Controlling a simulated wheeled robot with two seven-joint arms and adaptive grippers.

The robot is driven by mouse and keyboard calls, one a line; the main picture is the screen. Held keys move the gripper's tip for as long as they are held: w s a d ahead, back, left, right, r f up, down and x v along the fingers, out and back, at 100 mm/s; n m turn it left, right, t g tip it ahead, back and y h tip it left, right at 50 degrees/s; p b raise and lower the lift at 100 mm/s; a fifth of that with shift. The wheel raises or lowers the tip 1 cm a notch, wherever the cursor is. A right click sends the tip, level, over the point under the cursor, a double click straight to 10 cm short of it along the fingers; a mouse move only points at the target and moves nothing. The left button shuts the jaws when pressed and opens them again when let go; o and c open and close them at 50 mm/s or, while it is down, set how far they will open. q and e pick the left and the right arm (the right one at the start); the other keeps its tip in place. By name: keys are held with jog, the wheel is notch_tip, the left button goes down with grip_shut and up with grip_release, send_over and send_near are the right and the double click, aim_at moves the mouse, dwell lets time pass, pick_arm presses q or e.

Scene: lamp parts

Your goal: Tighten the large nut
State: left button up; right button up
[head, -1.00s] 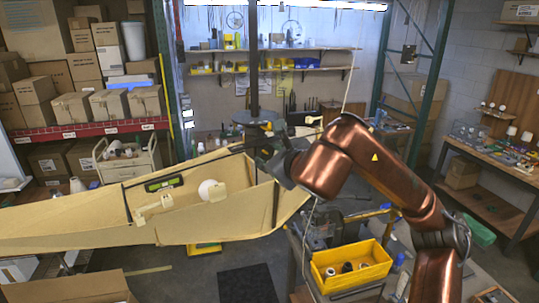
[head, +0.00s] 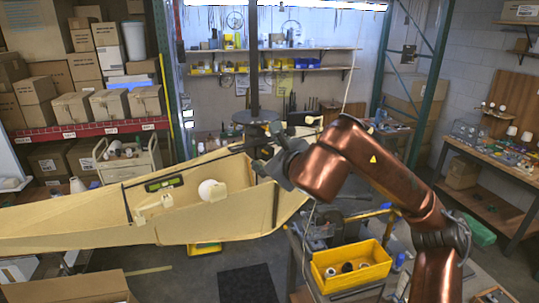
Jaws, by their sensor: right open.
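My right gripper (head: 265,142) is dark and small in the head view, at the end of my copper-coloured arm. It is open, close beside the dark upright pole (head: 254,60) and just below the dark round disc (head: 256,116) on that pole. I cannot make out the large nut; it is too small to tell or hidden by the gripper. I cannot tell whether the fingers touch anything. My left gripper is not in view.
A long cream-coloured lamp body (head: 90,222) stretches from the left to the pole, with a white bulb (head: 208,189) and a green level-like piece (head: 164,183) in it. A yellow bin (head: 351,266) stands at lower right. Stacked boxes (head: 75,107) fill the left.

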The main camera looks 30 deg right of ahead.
jog(key=v, duration=1.2)
dwell(0.3)
